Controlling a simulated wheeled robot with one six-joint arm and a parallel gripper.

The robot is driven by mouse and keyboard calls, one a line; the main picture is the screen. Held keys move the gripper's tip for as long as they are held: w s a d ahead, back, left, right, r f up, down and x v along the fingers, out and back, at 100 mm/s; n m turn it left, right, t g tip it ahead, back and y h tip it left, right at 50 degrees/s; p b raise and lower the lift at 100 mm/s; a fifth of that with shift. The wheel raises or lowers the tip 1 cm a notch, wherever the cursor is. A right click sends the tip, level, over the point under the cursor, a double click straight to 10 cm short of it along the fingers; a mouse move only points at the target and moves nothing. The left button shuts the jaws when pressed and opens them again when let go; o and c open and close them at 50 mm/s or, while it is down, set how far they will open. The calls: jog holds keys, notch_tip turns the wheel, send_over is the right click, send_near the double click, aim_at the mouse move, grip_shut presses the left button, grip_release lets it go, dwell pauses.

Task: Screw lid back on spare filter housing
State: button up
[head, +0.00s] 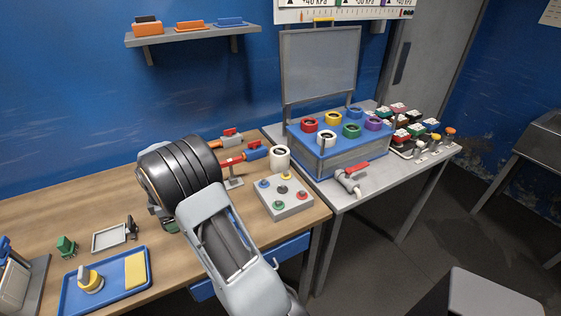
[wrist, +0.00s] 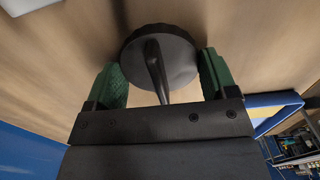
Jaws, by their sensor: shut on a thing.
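In the wrist view my gripper (wrist: 163,72) has its two green-padded fingers on either side of a dark round lid (wrist: 185,60) with a raised bar handle. The gripper is shut on the lid, with the fingers at its opposite edges. The wooden bench top shows behind the lid. Whether a housing is under the lid cannot be seen. In the head view my arm hides the lid and nearly all of the gripper, low over the bench. I cannot make out the spare filter housing for sure.
On the wooden bench (head: 60,218) are a blue tray (head: 112,290), a grey button box (head: 290,208), a white cylinder (head: 280,159) and red-handled valves (head: 232,160). A blue-topped case (head: 335,150) with coloured rings stands on the right table.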

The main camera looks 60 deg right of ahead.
jog(key=shift+r, duration=0.2)
jog(key=shift+r+p, duration=1.75)
jog(key=shift+r, duration=0.6)
